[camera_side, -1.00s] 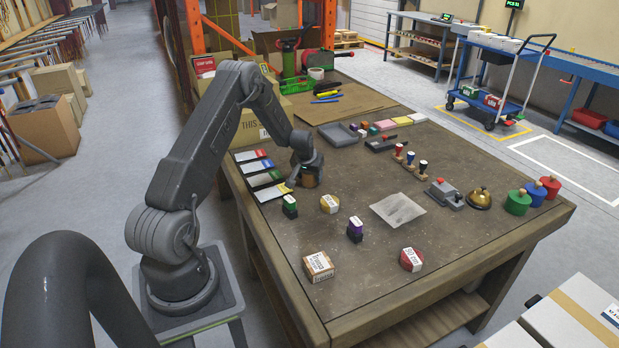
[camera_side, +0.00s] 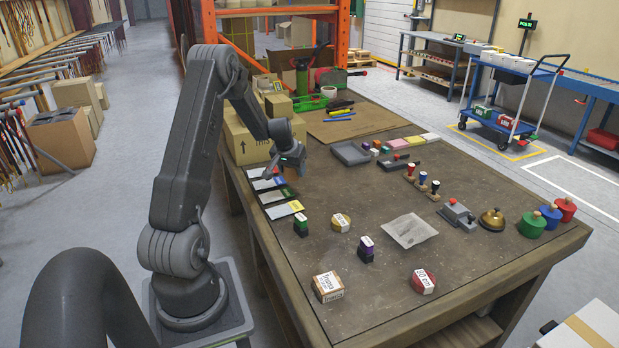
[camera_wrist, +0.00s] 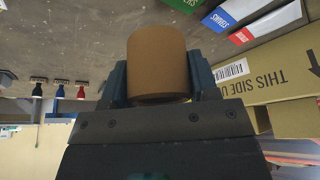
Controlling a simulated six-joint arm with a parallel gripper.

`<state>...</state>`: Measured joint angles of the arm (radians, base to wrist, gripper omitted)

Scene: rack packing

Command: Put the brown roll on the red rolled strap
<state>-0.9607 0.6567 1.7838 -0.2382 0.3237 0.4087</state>
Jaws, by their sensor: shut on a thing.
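My gripper (camera_side: 286,168) is raised above the back left part of the table in the side view. In the wrist view my gripper (camera_wrist: 159,80) is shut on the brown roll (camera_wrist: 158,58), with a dark finger on each side of it. The brown roll is hard to make out in the side view, mostly hidden by the gripper. The red rolled strap (camera_side: 424,282), with a white label on it, lies on the table near its front edge, well to the right of and nearer than my gripper.
Colored label cards (camera_side: 270,185) lie below my gripper. A clear bag (camera_side: 410,231) lies mid-table. Cartons (camera_side: 250,138) stand behind the gripper.

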